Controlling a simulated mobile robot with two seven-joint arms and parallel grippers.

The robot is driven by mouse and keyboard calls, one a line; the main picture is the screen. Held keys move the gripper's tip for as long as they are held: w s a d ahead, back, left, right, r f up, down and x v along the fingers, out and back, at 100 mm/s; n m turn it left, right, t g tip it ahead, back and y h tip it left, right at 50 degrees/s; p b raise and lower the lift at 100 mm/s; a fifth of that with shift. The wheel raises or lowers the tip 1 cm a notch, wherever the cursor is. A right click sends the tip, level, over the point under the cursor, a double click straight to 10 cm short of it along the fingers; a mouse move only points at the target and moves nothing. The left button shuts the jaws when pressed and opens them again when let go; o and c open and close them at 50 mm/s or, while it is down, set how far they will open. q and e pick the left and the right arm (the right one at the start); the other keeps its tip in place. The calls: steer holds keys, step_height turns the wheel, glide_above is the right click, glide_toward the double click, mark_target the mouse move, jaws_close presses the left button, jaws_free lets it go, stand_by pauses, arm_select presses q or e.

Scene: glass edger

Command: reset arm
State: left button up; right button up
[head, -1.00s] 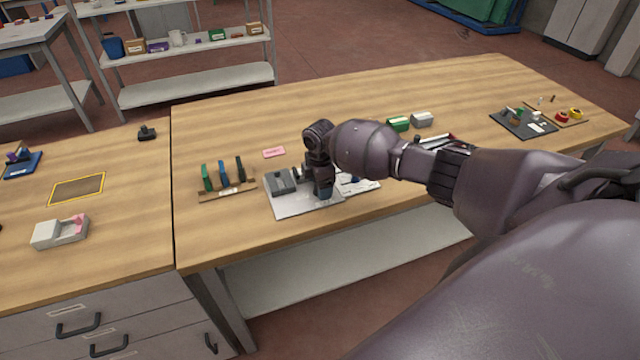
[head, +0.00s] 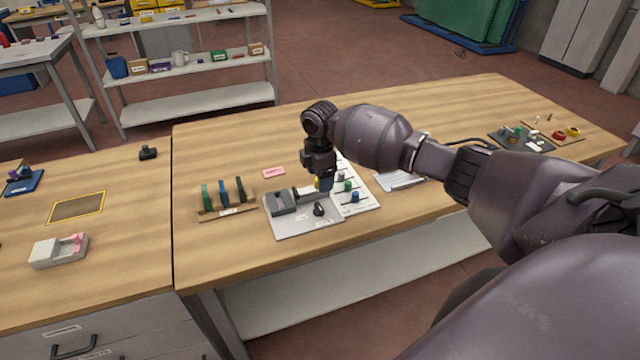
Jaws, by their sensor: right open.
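My right arm reaches in from the right. Its gripper (head: 326,186) points down over the back right part of a light grey plate (head: 292,226), and its jaws are open. On the plate are a grey block-shaped fixture (head: 285,201) and a small black rounded part (head: 319,209), which stands just below the gripper in the picture and is apart from it. No held object shows in the jaws, though the fingertips are small and dark. My left gripper is not in view.
A white board (head: 361,200) with coloured knobs lies right of the plate, partly behind my gripper. A wooden rack (head: 228,212) with green, blue and black pieces stands left. A pink block (head: 274,172) lies behind. The bench's back left (head: 225,145) is clear.

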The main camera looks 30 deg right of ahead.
steer(key=shift+r, duration=0.1)
stand_by(0.6)
steer(key=w+a+r+m+t, duration=0.4)
steer(key=w+a+r+t, duration=0.1)
steer(key=w+t, duration=0.25)
steer(key=s+a+f+m+t+y, duration=0.25)
steer(key=s+a+t, duration=0.25)
steer(key=a, duration=0.4)
steer(key=s+d+f+m+h, duration=0.1)
steer(key=s+f, duration=0.4)
steer(key=s, duration=0.5)
steer(key=s+d+f+m, duration=0.1)
steer(key=s+f+m, duration=0.3)
steer(key=s, duration=0.7)
steer(key=s+d+f+m+h, duration=0.1)
steer(key=s+f+m, duration=0.2)
steer(key=s+f, duration=0.4)
steer(key=s+g, duration=0.1)
steer(key=s, duration=0.3)
steer(key=shift+d+f+h, duration=0.15)
steer(key=shift+f+h, duration=0.15)
steer(key=shift+h, duration=0.05)
